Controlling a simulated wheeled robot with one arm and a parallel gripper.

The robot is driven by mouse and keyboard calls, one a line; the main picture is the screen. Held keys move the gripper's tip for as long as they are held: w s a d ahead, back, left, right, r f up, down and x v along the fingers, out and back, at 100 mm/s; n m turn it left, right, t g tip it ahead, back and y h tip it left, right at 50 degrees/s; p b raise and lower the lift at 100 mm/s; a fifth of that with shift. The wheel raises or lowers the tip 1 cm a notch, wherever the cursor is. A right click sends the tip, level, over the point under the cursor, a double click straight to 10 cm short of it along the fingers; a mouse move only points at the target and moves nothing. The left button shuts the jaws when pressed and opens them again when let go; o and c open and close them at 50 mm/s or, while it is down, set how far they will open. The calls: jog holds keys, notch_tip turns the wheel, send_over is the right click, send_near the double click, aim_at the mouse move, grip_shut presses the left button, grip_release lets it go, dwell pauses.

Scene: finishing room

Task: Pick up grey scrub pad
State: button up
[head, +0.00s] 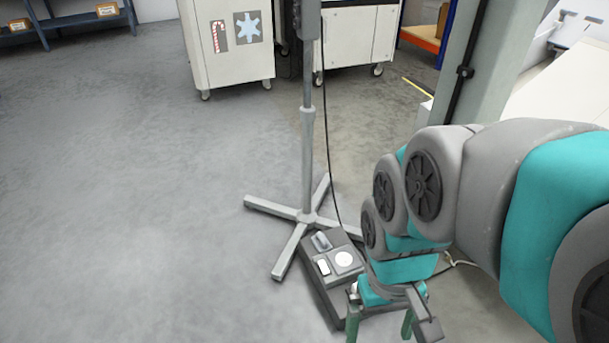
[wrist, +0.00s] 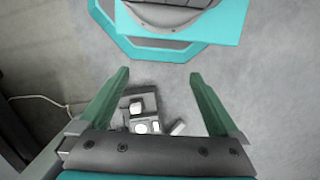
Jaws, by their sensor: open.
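A grey block (head: 320,241) lies on top of a low dark grey box (head: 325,297) on the floor; it may be the scrub pad, but I cannot tell for sure. A white round piece (head: 343,259) and a small white rectangular piece (head: 323,267) are also on the box. My gripper (head: 380,333) is open, pointing down in front of and over the box's near right side.
A grey pole stand (head: 307,160) with splayed feet stands right behind the box, with a black cable hanging beside it. White wheeled cabinets (head: 228,60) are at the back. A pillar (head: 475,70) rises at the right. The floor to the left is clear.

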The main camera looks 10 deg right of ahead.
jog(key=w+p, duration=0.1)
jog(key=w, duration=1.1)
jog(key=n+t+p, duration=0.2)
jog(key=n+p, duration=0.1)
jog(key=p, duration=0.1)
send_over(322, 236)
jog(key=f, duration=2.2)
jog(key=shift+s+f, duration=0.35)
jog(key=shift+f, duration=0.05)
jog(key=shift+w+f, duration=0.3)
jog(key=shift+f, duration=0.25)
notch_tip(322, 236, down, 8)
jog(key=shift+r+b, duration=0.15)
jog(key=shift+b, duration=0.4)
jog(key=c, duration=1.5)
